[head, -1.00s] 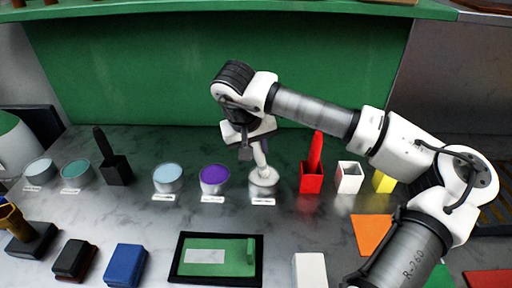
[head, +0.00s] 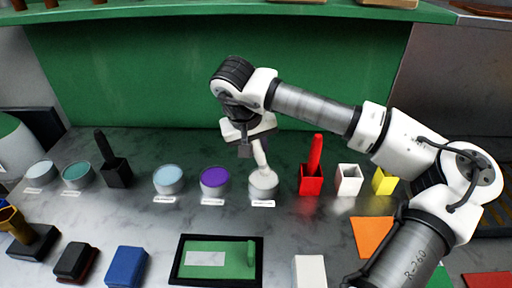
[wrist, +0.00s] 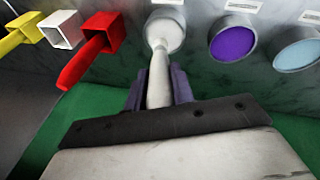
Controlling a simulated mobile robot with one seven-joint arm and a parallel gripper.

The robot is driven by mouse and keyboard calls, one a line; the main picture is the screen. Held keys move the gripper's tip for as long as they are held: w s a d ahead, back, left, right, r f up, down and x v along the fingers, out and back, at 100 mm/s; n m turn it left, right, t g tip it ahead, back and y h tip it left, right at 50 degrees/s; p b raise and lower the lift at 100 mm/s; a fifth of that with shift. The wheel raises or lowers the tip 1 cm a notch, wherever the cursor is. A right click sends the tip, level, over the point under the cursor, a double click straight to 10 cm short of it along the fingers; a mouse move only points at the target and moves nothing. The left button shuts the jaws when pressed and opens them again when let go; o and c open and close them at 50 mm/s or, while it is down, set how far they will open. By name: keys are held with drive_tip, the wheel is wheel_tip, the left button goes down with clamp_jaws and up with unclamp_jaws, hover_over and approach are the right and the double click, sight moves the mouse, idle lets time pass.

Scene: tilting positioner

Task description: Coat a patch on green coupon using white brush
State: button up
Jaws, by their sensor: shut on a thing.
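My gripper (head: 252,148) is shut on the white brush (head: 262,160), whose handle also shows between the jaws in the wrist view (wrist: 158,82). The brush points down into a pot with white or pale contents (head: 263,186), also seen in the wrist view (wrist: 165,28). Its tip is at the pot's contents; how deep it sits I cannot tell. The green coupon (head: 240,268) lies on a black-framed tray (head: 178,273) at the front, with a pale rectangular patch (head: 206,258) on its left part and a raised green piece at its right end.
A purple pot (head: 214,182) and a light blue pot (head: 168,181) stand left of the white pot. A red holder with a red brush (head: 312,178), an empty white holder (head: 348,180) and a yellow holder (head: 384,182) stand right. A black holder with brush (head: 116,172) is further left. Blue (head: 126,262) and white (head: 310,270) blocks flank the tray.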

drive_tip(key=shift+r+p, duration=1.3)
drive_tip(key=shift+r, duration=1.45)
